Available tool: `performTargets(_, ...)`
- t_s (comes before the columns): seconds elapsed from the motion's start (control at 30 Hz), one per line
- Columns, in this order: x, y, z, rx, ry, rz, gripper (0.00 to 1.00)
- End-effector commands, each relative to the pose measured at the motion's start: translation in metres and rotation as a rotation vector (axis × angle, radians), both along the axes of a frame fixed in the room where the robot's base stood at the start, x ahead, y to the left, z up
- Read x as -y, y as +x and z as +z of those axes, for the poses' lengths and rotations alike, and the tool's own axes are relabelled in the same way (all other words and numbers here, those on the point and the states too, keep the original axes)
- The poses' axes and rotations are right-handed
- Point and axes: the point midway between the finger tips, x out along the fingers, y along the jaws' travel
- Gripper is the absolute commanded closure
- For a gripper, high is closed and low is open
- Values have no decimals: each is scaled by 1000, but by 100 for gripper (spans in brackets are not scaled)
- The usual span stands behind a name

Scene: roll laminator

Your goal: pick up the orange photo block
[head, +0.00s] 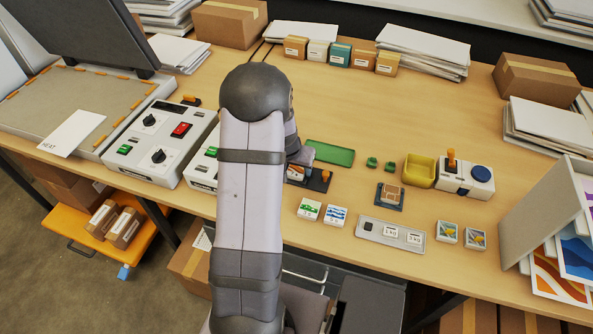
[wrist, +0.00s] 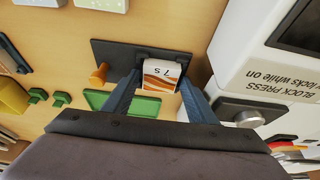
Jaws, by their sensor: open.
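The orange photo block (wrist: 161,74), white with orange wavy stripes and a "7 s" mark, sits on a dark plate (wrist: 112,52) with an orange knob (wrist: 98,75). My gripper (wrist: 160,80) is open, with one blue finger on each side of the block; I cannot tell whether either finger touches it. In the head view the block (head: 296,172) shows only partly beside my arm, on the dark plate (head: 318,184). My fingers are mostly hidden there by the arm.
The block press (wrist: 285,60) stands close to the right finger in the wrist view. A green tray (head: 330,152) lies just behind the plate. Two picture blocks, green (head: 309,209) and blue (head: 335,215), stand in front. A yellow bin (head: 419,170) is farther right.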

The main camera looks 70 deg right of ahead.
Motion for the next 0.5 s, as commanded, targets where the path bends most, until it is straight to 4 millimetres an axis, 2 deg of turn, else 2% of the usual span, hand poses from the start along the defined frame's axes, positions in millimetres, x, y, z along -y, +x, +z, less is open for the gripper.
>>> performTargets(0.07, 0, 0, 0, 0, 0, 0, 48)
performTargets(0.2, 0, 0, 0, 0, 0, 0, 79)
performTargets(0.3, 0, 0, 0, 0, -1, 1, 84)
performTargets(0.5, 0, 0, 1, 0, -1, 1, 84)
